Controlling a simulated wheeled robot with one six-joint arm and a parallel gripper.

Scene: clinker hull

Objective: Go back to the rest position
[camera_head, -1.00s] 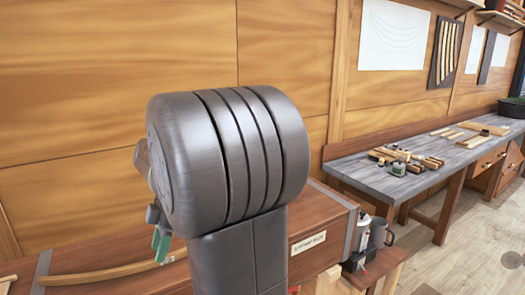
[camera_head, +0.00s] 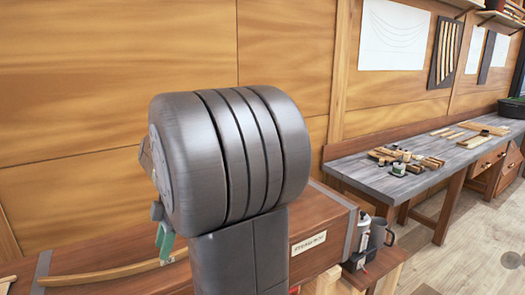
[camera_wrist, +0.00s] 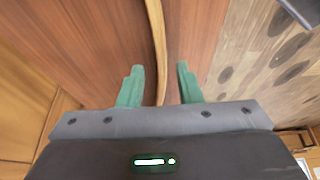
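My gripper (camera_wrist: 160,88) shows in the wrist view with its two green fingers well apart. It is open and nothing is held between them. Beyond the fingers, a thin curved wooden strip (camera_wrist: 157,40) runs over the reddish-brown wooden box below. In the head view my arm fills the middle, and only a green fingertip of my gripper (camera_head: 165,240) shows at its lower left. The curved strip (camera_head: 115,270) lies on the long brown box (camera_head: 320,222), which is labelled as a steam box. The strip's right part is hidden behind my arm.
A grey-topped workbench (camera_head: 375,182) with wood pieces and small tools runs along the wall at right. A kettle-like grey vessel (camera_head: 380,232) stands by the box's right end. Open plank floor (camera_head: 450,255) lies at lower right. The wooden wall (camera_head: 120,50) is close behind.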

